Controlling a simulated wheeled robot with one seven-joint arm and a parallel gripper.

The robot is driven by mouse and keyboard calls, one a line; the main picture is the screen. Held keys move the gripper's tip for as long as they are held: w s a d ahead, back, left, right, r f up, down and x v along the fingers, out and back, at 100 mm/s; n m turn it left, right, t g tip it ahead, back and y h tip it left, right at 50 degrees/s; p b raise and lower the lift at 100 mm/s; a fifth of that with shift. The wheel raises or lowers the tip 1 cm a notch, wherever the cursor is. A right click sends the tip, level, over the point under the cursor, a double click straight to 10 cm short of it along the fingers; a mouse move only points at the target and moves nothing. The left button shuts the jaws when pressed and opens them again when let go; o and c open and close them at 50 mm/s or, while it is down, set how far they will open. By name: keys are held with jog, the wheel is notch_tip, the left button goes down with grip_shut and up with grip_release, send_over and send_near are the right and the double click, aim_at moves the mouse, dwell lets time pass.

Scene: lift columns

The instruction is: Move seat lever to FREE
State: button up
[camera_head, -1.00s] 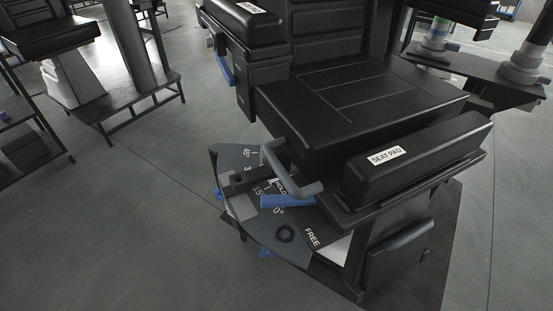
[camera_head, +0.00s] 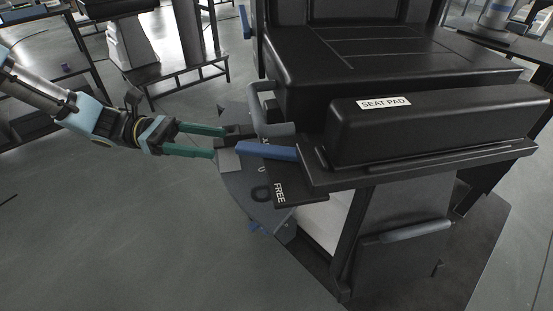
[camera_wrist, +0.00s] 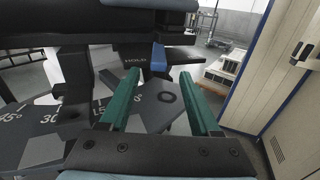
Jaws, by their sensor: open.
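The seat lever appears to be the blue bar (camera_head: 266,151) at the front corner of the chair, beside the seat pad. In the wrist view the blue bar (camera_wrist: 158,57) is just right of the HOLD label (camera_wrist: 136,59). The FREE label (camera_head: 280,192) is on a dark plate in front of the bar in the head view. My gripper (camera_head: 219,142) reaches in from the left with its green fingers apart. It is empty, left of the bar and seemingly short of it. In the wrist view the bar is beyond the gap between the fingertips (camera_wrist: 160,85).
A grey bent handle (camera_head: 262,112) rises just behind the bar. The angle-marked plate (camera_head: 232,180) lies below the fingers. The black SEAT PAD block (camera_head: 430,122) stands to the right. In the wrist view a pale cabinet (camera_wrist: 290,85) is at right. Open floor lies front left.

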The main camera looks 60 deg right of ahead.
aim_at(262, 148)
jog(key=x, duration=1.1)
jog(key=shift+d+r+p, duration=0.15)
jog(key=shift+p, duration=0.2)
jog(key=shift+c, duration=0.2)
grip_shut()
dwell(0.7)
